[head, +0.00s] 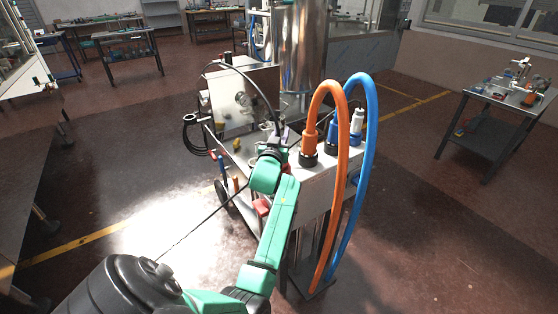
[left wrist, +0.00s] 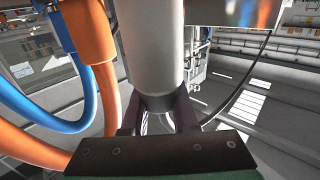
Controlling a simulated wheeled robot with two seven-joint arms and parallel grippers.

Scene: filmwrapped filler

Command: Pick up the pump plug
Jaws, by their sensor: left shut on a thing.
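My left gripper (head: 279,136) reaches over the cart at the centre of the head view. In the left wrist view its dark fingers (left wrist: 160,115) are shut on a light grey cylindrical piece, which I take to be the pump plug (left wrist: 150,45). The plug's far end is out of that picture. In the head view the plug is mostly hidden by my gripper and arm. A black cable arches from beside my gripper up and to the left. My right gripper is in neither view.
An orange hose (head: 343,170) and a blue hose (head: 370,150) loop up from connectors on the cart just right of my gripper. A white-and-blue connector (head: 357,122) stands beside them. A steel tank (head: 303,50) rises behind. Floor is open left of the cart.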

